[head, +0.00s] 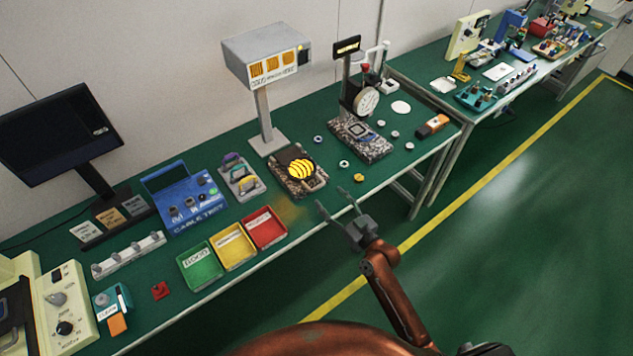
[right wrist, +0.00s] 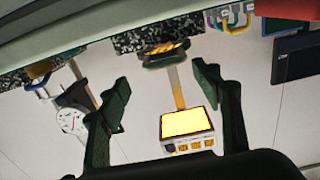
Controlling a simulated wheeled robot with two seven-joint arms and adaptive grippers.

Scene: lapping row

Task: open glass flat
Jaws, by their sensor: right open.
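The glass flat (head: 301,168) is a round disc with bright yellow and dark stripes on a dark speckled block (head: 286,184) near the bench's middle. In the right wrist view, which looks upside down, the striped glass flat (right wrist: 166,49) shows foreshortened near the top, between the fingers. My right gripper (head: 332,197) is open and empty, to the right of and nearer than the block, by the bench's front edge. It touches nothing that I can see. Its two fingers also show in the right wrist view (right wrist: 160,88). My left gripper is not in view.
A lamp box (head: 268,56) on a post stands behind the flat. A dial gauge stand (head: 367,102) is to the right. Red (head: 265,228), yellow (head: 232,244) and green (head: 200,265) trays lie to the left. Small rings lie around the block.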

